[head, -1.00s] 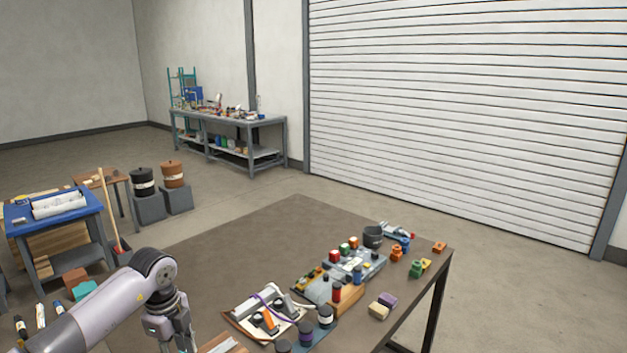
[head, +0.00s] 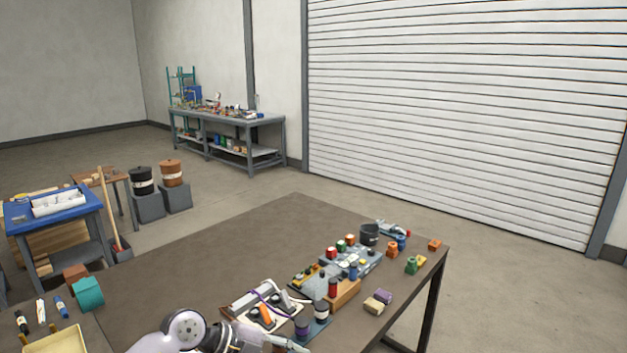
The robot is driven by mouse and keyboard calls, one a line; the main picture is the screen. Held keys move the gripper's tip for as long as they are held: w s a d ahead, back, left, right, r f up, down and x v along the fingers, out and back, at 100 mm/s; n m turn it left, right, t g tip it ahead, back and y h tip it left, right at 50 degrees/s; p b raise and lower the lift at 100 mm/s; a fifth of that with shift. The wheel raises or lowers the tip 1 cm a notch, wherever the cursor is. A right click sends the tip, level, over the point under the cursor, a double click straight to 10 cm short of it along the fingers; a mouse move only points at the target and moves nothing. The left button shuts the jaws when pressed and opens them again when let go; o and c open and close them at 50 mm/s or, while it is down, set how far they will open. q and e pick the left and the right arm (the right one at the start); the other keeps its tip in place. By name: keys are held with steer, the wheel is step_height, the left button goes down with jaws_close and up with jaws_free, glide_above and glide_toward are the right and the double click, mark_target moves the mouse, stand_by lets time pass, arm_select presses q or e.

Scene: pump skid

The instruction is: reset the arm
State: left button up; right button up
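My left arm (head: 183,331) shows at the bottom edge of the head view, low over the near part of the brown table (head: 215,240). The grey and white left gripper (head: 278,344) points right, just in front of the tray with the purple cable. Its fingers are partly cut off by the frame edge, so I cannot tell whether they are open or shut. My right arm and gripper are not in view.
Trays with several small parts, a dark cup (head: 369,234) and coloured blocks (head: 391,250) cover the table's right side. A yellow bin (head: 58,341) and a teal block (head: 88,293) are at the left. The table's far middle is clear.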

arm_select(q)
steer(key=s+d+r+n+t+h, duration=0.1)
steer(key=s+d+r+t+h, duration=0.15)
steer(key=d+r+h, duration=0.4)
steer(key=w+a+r+n+t+y, duration=0.25)
steer(key=a+r+n+t, duration=0.35)
steer(key=r+n+t, duration=0.45)
steer(key=s+a+f+n+t+y, duration=0.2)
steer(key=a+f+n+t+y, duration=0.1)
steer(key=a+f+n+y, duration=0.85)
steer(key=s+a+f+n+g+y, duration=0.1)
steer(key=s+a+f+g+y, duration=0.4)
steer(key=f, duration=0.3)
steer(key=s+f+g+h, duration=0.1)
steer(key=s+f+g, duration=0.4)
steer(key=s, duration=0.6)
steer(key=s+f+g+h, duration=0.1)
steer(key=s+f+g, duration=0.4)
steer(key=s, duration=0.7)
step_height(320, 180, down, 29)
steer(key=s+g+b, duration=0.1)
steer(key=b, duration=0.1)
steer(key=s+a+f+m+g+b, duration=0.1)
steer(key=s+a+f, duration=0.1)
steer(key=s+f, duration=1.4)
steer(key=shift+s+a+f+g, duration=0.3)
steer(key=shift+s+a+f, duration=0.05)
steer(key=shift+a+f, duration=0.1)
